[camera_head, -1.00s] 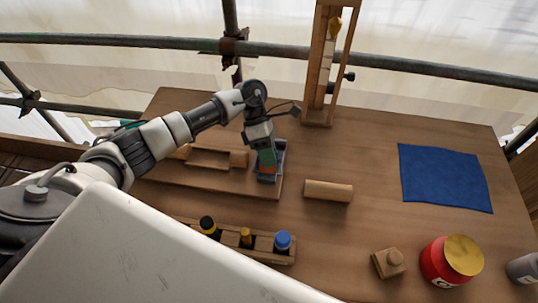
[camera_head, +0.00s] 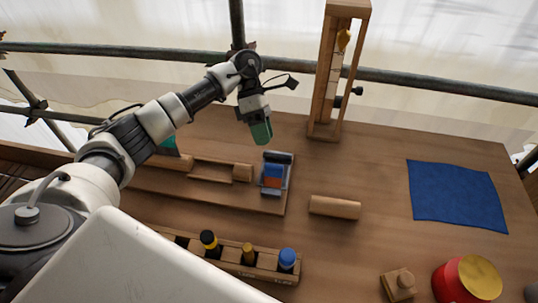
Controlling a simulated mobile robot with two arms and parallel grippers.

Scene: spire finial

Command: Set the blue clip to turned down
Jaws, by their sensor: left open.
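The blue clip (camera_head: 273,170) is at the right end of a low wooden board on the table. It shows as a small blue piece with a red part, set in a grey-blue holder with a dark bar along its back edge. At this size I cannot tell whether it is turned up or down. My left gripper (camera_head: 262,135) is open, with green fingertips pointing down. It is above and behind the clip in the picture, apart from it. My right gripper is out of view.
The wooden board (camera_head: 230,196) also carries a wooden frame. A rack (camera_head: 234,262) with several capped bottles stands in front. A wooden cylinder (camera_head: 334,207) lies right of the clip. A tall wooden frame (camera_head: 326,90) stands behind. A blue cloth (camera_head: 455,195) and red jar (camera_head: 455,283) are at right.

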